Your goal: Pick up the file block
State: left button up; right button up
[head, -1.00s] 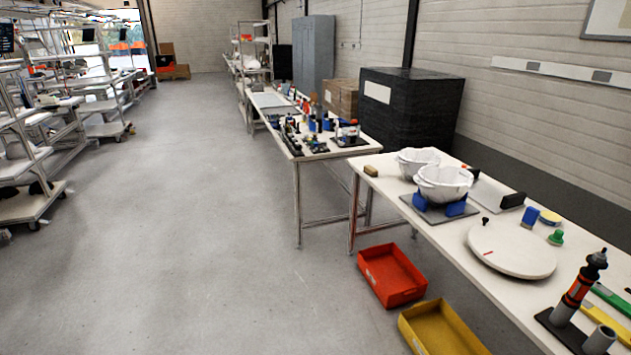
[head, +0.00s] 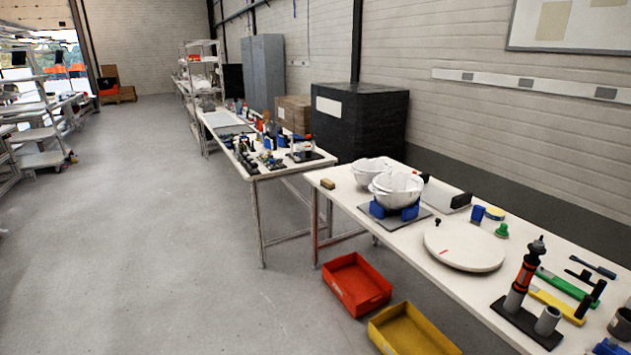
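I cannot tell for sure which item is the file block. Several small blocks stand on the near white table (head: 395,247): a tan block (head: 327,184) at its far left corner, a black block (head: 461,200) near the back edge, and a blue block (head: 477,213) to the right of that. Nothing touches them from my side. Neither of my grippers is in view.
White helmet shells (head: 398,187) sit on a blue-footed stand. A round white turntable (head: 463,246) and an upright black-and-orange tool (head: 524,270) are nearer. A red bin (head: 357,284) and a yellow bin (head: 411,333) are at the table's left side. Floor to the left is clear.

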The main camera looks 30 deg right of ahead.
aim_at(329, 184)
jog(key=u, duration=0.05)
jog(key=i, duration=2.05)
jog(key=z, duration=0.65)
jog(key=i, duration=1.05)
jog(key=z, duration=1.7)
jog(key=i, duration=0.85)
jog(key=z, duration=0.8)
